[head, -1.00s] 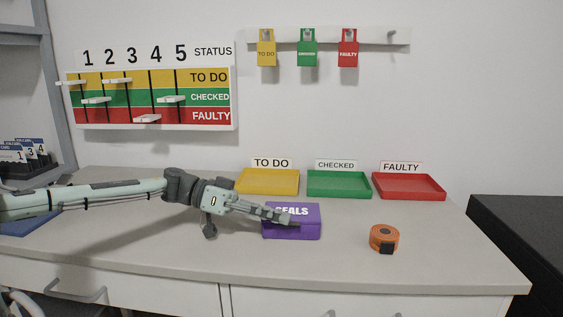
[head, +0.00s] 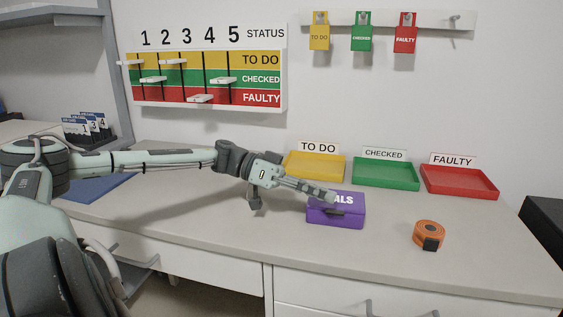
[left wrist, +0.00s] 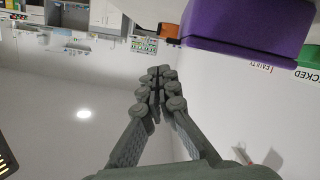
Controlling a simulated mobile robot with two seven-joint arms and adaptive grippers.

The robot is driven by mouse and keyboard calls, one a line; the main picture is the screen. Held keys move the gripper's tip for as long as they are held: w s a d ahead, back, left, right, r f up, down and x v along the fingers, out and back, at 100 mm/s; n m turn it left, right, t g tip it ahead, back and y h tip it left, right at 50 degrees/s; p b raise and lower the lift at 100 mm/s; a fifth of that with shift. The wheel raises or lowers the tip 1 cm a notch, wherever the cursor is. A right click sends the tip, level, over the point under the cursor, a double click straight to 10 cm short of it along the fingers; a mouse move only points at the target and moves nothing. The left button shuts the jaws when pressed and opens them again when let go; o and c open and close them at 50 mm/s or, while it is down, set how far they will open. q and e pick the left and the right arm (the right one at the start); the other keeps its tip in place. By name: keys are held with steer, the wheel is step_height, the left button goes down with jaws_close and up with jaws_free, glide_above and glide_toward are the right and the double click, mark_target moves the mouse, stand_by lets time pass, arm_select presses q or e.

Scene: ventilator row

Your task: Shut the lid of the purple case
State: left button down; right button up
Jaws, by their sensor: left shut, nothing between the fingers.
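The purple case (head: 350,214) stands on the counter in the head view, with white lettering on its lid partly hidden by my gripper. The lid looks down on the body, with no gap that I can see. My left gripper (head: 331,196) is shut and empty, its fingertips in front of the lid's left part in that view. A dark patch, perhaps its shadow, lies on the case below the tips. In the left wrist view the shut fingers (left wrist: 158,76) show apart from the purple case (left wrist: 240,28) at the top. My right gripper is not in view.
An orange tape measure (head: 428,234) sits right of the case. Yellow (head: 315,178), green (head: 386,185) and red (head: 459,193) trays stand behind it. A blue mat (head: 95,190) lies at the left. The counter in front of the case is clear.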

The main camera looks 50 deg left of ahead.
arm_select(q)
steer(key=r+v, duration=0.1)
steer(key=v, duration=0.9)
steer(key=shift+s+d+r, duration=0.25)
steer(key=shift+s+r, duration=0.1)
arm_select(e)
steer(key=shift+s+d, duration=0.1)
